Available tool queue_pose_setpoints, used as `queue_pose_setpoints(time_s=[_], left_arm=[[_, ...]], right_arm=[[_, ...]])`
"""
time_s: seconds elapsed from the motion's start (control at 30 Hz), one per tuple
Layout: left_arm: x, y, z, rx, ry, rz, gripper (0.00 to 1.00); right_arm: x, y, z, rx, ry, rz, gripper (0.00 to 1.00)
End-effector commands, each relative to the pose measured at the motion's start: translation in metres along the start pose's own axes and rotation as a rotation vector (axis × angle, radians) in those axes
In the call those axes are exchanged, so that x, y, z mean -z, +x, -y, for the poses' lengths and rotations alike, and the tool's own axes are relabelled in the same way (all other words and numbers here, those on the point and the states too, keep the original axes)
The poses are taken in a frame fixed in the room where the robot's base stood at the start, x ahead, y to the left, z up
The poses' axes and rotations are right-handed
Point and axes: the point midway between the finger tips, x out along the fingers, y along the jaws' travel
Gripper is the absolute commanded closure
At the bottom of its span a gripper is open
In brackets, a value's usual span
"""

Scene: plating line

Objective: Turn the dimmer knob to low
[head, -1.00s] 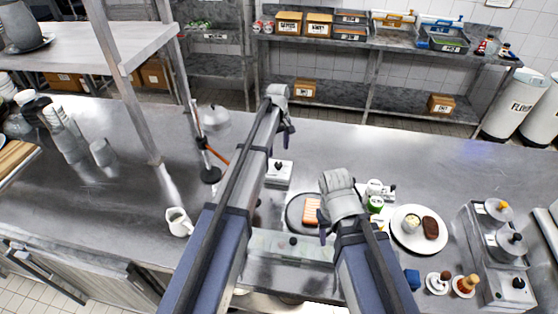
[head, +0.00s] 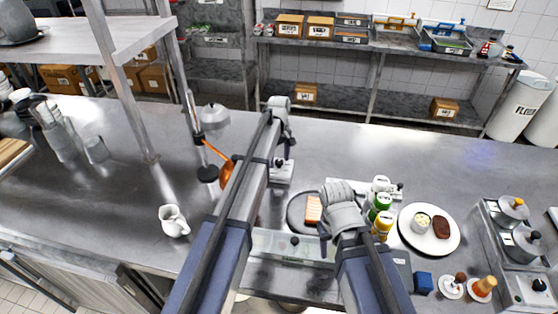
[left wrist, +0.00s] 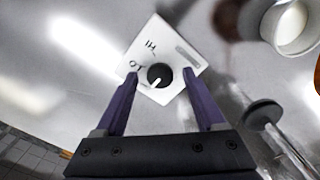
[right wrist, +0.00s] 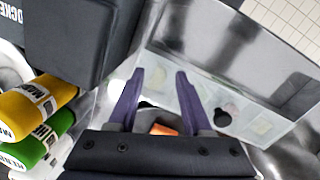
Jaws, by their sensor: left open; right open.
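The dimmer is a white box with a round black knob; in the left wrist view the knob (left wrist: 160,75) has a white pointer line toward its lower left. Marks that look like HI and LO are printed on the box (left wrist: 178,48), above and left of the knob. In the head view the box (head: 281,177) sits on the steel counter below my left gripper (head: 286,152). My left gripper (left wrist: 160,80) is open, its fingertips on either side of the knob with gaps visible; contact is not visible. My right gripper (right wrist: 163,75) is open and empty, above the counter's front.
A heat lamp (head: 214,116) and white pitcher (head: 173,221) stand left of the dimmer. A dark round plate (head: 297,212) with an orange item, several bottles (head: 383,226) and a white plate (head: 446,247) lie right. A clear-lidded bin (head: 270,243) is in front.

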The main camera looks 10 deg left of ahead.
Motion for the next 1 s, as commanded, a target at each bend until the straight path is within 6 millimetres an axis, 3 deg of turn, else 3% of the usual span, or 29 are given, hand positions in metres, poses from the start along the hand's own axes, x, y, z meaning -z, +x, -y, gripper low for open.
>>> queue_pose_setpoints(time_s=[0.07, 0.67, 1.0], left_arm=[[0.0000, -0.0003, 0.0000, 0.000, 0.000, 0.000, 0.32], [0.0000, -0.0002, 0.0000, 0.000, 0.000, 0.000, 0.99], [0.0000, -0.0002, 0.0001, 0.000, 0.018, 0.000, 1.00]], right_arm=[[0.0000, -0.0003, 0.0000, 0.000, 0.000, 0.000, 0.50], [0.0000, -0.0002, 0.0000, 0.000, 0.000, 0.000, 0.50], [0.0000, -0.0002, 0.0000, 0.000, 0.000, 0.000, 0.50]])
